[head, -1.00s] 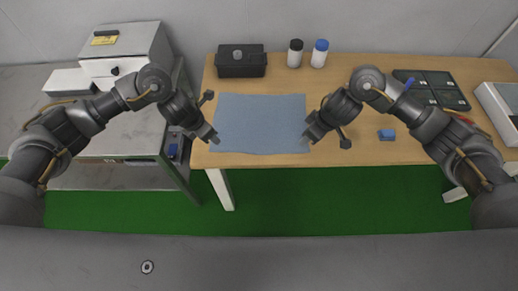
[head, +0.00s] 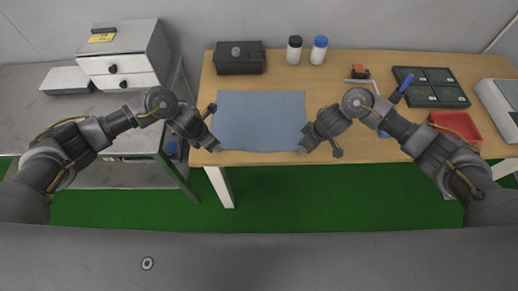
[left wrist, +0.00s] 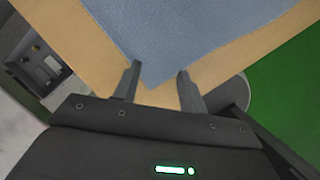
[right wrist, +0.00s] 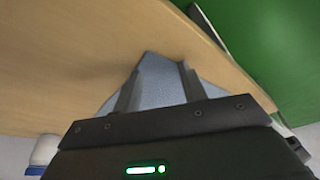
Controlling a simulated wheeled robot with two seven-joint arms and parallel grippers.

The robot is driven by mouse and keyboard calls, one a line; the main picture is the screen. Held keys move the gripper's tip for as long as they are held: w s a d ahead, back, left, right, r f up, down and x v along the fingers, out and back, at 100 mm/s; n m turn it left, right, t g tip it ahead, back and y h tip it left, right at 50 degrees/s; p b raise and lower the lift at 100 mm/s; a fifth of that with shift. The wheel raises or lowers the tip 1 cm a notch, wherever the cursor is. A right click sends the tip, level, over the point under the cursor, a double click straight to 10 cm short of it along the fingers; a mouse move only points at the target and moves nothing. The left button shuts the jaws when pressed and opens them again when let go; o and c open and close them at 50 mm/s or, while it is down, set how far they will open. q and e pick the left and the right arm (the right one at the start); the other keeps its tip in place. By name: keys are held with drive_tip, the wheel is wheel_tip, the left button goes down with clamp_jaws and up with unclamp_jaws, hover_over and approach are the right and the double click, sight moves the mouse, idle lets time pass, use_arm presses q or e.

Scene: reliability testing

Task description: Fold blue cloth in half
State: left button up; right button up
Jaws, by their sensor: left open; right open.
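The blue cloth (head: 261,120) lies flat and spread out on the wooden table. My left gripper (head: 214,147) is at the cloth's near left corner. In the left wrist view, the cloth (left wrist: 185,35) has its corner between the open fingers of that gripper (left wrist: 158,85). My right gripper (head: 301,150) is at the cloth's near right corner. In the right wrist view, the corner of the cloth (right wrist: 158,85) lies between the open fingers of that gripper (right wrist: 156,88). Whether the fingertips touch the cloth cannot be told.
A black box (head: 240,65) and two bottles, one black-capped (head: 294,50) and one blue-capped (head: 318,50), stand behind the cloth. A dark compartment tray (head: 430,87) and a red tray (head: 455,126) are at the right. A drawer cabinet (head: 125,60) stands at the left.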

use_arm(q)
drive_tip(key=shift+c, duration=0.5)
use_arm(e)
drive_tip(key=shift+c, duration=0.5)
use_arm(q)
clamp_jaws()
use_arm(e)
drive_tip(key=shift+f, duration=0.1)
clamp_jaws()
use_arm(q)
drive_tip(key=shift+r+p, duration=0.1)
drive_tip(key=shift+p, duration=0.2)
